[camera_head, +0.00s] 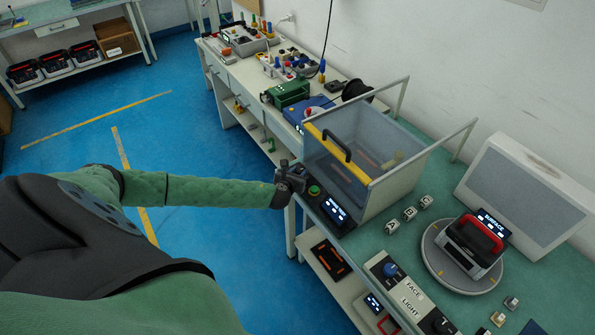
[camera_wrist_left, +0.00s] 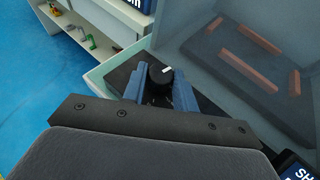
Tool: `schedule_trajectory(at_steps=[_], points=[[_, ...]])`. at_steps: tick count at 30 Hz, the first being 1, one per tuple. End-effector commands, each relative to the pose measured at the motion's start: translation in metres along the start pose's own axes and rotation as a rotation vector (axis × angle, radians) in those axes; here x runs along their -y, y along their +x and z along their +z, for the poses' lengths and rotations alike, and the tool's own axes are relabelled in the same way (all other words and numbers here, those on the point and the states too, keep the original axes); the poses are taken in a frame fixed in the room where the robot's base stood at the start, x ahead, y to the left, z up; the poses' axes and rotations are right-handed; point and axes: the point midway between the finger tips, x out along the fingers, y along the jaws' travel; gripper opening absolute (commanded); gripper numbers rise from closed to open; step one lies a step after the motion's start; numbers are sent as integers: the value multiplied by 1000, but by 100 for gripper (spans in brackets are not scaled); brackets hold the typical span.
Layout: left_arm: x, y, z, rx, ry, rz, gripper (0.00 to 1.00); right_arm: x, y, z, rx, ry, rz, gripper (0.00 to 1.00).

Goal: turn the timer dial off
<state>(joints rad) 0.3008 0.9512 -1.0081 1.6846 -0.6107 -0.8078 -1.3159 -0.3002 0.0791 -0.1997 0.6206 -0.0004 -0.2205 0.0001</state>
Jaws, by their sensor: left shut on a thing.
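The timer dial (camera_wrist_left: 160,74) is a round black knob with a white mark on top, on the dark panel in front of the clear-walled test box (camera_head: 368,150). My left gripper (camera_head: 290,178) is at the left end of that panel. In the left wrist view its blue fingers (camera_wrist_left: 160,90) are shut on the dial, one on each side. In the head view the gripper hides the dial. The panel also carries a green button (camera_head: 314,191) and a lit display (camera_head: 335,209). My right gripper is not in view.
A yellow bar with a black handle (camera_head: 337,146) tops the box's front. Small lettered cubes (camera_head: 409,213) lie to the right of the box. A red and black device (camera_head: 473,243) sits on a round turntable. A control panel (camera_head: 400,290) with a blue knob is at the front.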

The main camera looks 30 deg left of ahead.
Motion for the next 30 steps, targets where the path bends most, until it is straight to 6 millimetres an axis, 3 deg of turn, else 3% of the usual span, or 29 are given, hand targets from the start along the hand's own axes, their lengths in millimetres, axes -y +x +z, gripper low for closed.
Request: schedule_trajectory(at_steps=[12,29,30], points=[[2,1,2,3,-73,179,6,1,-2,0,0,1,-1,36],[2,1,2,3,-84,205,6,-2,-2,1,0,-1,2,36],[2,1,2,3,-84,205,34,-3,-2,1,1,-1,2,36]])
